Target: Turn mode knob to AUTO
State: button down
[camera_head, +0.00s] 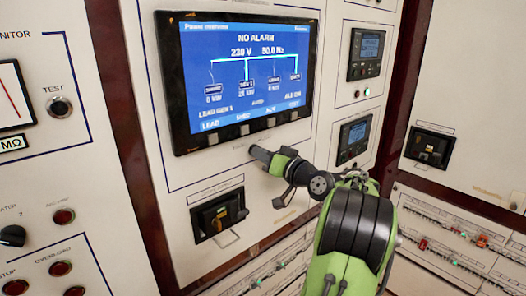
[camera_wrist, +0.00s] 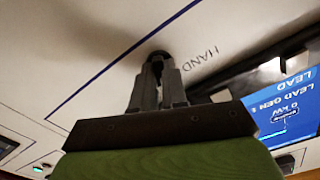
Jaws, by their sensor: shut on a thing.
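The mode knob (camera_wrist: 160,55) is a small dark round knob on the cream panel, with the word HAND printed beside it in the wrist view. My gripper (camera_wrist: 160,72) is shut on the knob, one finger on each side. The fingers hide most of the knob, and I cannot read its pointer or see the AUTO mark. In the head view my gripper (camera_head: 262,156) reaches the panel just below the blue screen, and the knob cannot be told apart from the fingertips.
The blue screen (camera_head: 245,75) reads NO ALARM just above my gripper. A black breaker (camera_head: 218,214) with a handle sits below it. Two small meters (camera_head: 366,52) (camera_head: 354,138) are to the right. A black rotary knob (camera_head: 12,236) and red lamps are on the left panel.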

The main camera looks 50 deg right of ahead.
jog(key=shift+m+p, duration=0.45)
jog(key=shift+m, duration=0.65)
jog(key=c, duration=1.2)
grip_release()
jog(key=shift+o, duration=0.2)
jog(key=shift+s, duration=0.15)
jog(key=b+v, duration=0.2)
jog(key=v, duration=1.3)
jog(key=shift+s, duration=0.25)
jog(key=shift+a, duration=0.1)
